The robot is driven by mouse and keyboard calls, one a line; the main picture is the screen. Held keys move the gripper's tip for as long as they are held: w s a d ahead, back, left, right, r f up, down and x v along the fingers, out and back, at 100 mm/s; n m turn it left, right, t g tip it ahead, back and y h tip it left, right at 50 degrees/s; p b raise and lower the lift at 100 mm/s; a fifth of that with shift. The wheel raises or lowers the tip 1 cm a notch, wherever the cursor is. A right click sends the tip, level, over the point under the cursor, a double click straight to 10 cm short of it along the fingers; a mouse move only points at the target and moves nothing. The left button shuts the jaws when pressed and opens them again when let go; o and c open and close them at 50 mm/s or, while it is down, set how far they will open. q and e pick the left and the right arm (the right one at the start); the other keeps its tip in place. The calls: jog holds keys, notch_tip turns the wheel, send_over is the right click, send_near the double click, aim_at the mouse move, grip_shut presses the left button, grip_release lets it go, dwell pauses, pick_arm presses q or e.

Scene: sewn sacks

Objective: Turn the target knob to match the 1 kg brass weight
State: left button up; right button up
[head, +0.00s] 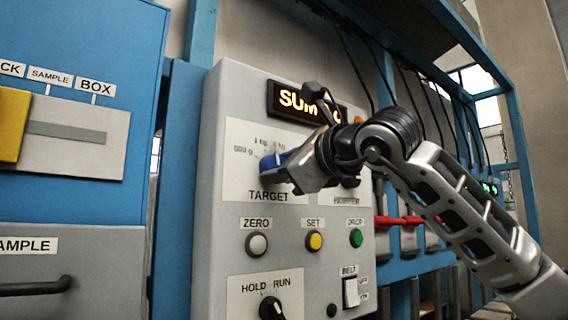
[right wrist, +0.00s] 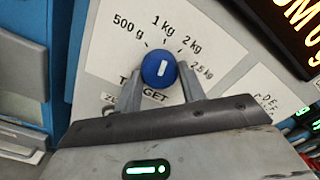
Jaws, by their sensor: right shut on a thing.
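The blue target knob (right wrist: 158,69) sits on the white TARGET dial plate (right wrist: 105,60), with 500 g, 1 kg, 2 kg and 2.5 kg marked around it. Its white pointer line stands nearly upright in the right wrist view and points roughly toward the 1 kg label (right wrist: 162,25). My right gripper (right wrist: 159,76) is shut on the knob, one finger on each side. In the head view the blue knob (head: 267,165) shows partly behind the right gripper (head: 284,170). The brass weight and my left gripper are not in view.
The grey panel (head: 215,205) carries a SUM display (head: 292,98), partly hidden by my arm. Below are ZERO (head: 257,244), SET (head: 314,241) and green DROP (head: 356,238) buttons, a HOLD/RUN knob (head: 271,308) and a BELT switch (head: 351,292). A blue cabinet (head: 90,170) stands left.

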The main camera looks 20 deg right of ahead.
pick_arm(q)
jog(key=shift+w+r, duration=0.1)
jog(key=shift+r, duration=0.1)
pick_arm(e)
jog(key=shift+n, duration=0.7)
jog(key=o, duration=1)
pick_arm(q)
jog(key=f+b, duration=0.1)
jog(key=b, duration=0.1)
jog(key=shift+b, duration=0.4)
pick_arm(e)
jog(key=v, duration=1.6)
